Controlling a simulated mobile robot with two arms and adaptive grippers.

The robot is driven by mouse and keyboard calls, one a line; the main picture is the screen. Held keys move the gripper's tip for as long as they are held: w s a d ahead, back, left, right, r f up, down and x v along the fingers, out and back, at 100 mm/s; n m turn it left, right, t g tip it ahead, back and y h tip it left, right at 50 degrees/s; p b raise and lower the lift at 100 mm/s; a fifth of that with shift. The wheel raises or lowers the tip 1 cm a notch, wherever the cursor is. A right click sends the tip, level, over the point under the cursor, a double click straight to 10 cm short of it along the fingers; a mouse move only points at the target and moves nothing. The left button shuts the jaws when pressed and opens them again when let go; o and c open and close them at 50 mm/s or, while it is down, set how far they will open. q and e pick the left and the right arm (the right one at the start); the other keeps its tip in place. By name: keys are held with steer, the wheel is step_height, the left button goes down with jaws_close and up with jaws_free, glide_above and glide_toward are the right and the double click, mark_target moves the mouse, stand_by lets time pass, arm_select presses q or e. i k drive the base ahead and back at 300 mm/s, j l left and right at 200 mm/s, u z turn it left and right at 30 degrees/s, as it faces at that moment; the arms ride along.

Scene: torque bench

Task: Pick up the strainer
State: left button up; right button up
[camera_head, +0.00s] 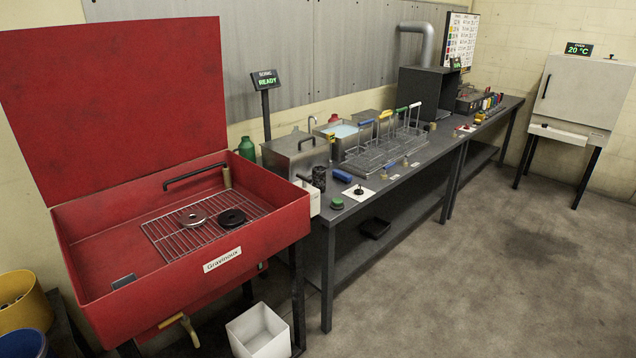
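No part is plainly recognizable as a strainer at this size. On the wire grate (180,238) inside the open red washer basin (285,230) lie two round parts: a metallic grey disc (193,217) with a dark centre and a black disc (232,217). I cannot tell whether either is the strainer. A small grey plate (123,281) is at the basin's front left corner. Neither of my grippers is in view.
A red lid (115,95) stands open behind the basin. A white bin (258,332) is on the floor below. A long dark bench (400,172) holds wire baskets (388,150), tanks and small parts. Open floor (480,270) lies at right, before a white oven (585,95).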

mark_target(319, 175)
steer(key=i+l+u, duration=0.15)
steer(key=u, duration=0.2)
steer(key=i+l+u, duration=0.2)
steer(key=u, duration=0.15)
steer(key=i+l+u, duration=0.15)
steer(key=u, duration=0.2)
